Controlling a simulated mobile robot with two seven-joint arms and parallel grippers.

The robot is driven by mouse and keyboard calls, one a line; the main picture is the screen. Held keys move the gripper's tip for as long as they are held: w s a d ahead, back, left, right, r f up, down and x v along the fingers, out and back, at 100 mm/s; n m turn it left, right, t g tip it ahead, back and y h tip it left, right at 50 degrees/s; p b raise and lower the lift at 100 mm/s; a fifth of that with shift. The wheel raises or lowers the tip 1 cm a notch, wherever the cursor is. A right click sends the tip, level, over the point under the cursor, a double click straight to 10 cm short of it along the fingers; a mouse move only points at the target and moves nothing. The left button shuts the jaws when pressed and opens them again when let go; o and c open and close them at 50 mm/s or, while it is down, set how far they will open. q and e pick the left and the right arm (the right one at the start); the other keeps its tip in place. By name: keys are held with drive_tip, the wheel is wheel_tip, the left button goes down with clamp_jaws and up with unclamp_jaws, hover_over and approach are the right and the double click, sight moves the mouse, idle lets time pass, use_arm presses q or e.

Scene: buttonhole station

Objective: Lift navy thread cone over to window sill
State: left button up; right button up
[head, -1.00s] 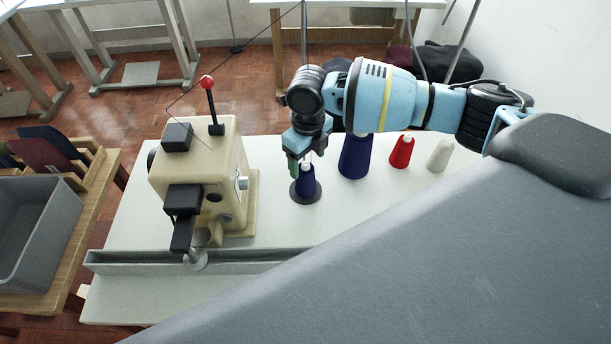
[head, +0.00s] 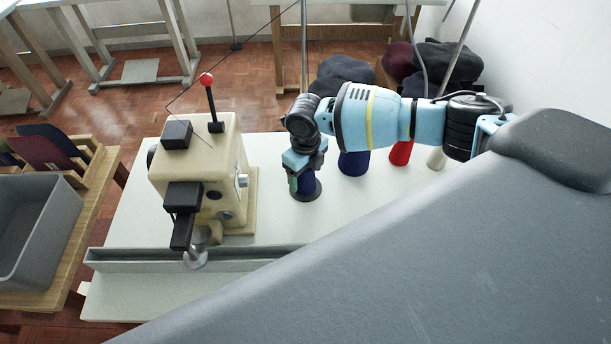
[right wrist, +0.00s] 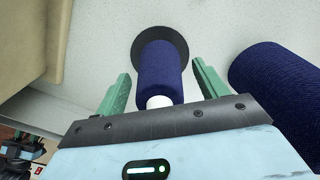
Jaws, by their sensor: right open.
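A small navy thread cone (head: 307,186) stands on a dark round base (head: 306,196) on the pale table, right of the cream machine. In the right wrist view the cone (right wrist: 158,72) shows a white tip toward the gripper. My right gripper (head: 303,176) is at this cone. Its green fingers (right wrist: 161,68) are open, one on each side of the cone, with a gap visible at both sides. A larger navy cone (head: 353,163) stands to the right, partly hidden by my arm; it also shows in the right wrist view (right wrist: 285,92). No window sill is identifiable.
The cream machine (head: 203,160) with a red-knobbed lever stands left of the cone. A red cone (head: 400,153) and a white cone (head: 436,159) stand at the right. A grey trough (head: 190,262) runs along the table front. A grey bin (head: 35,235) is at far left.

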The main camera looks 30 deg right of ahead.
drive_tip(key=shift+c, duration=0.4)
drive_tip(key=c, duration=1)
drive_tip(key=shift+r, duration=0.1)
wheel_tip(320, 180, up, 10)
drive_tip(key=shift+f, duration=0.1)
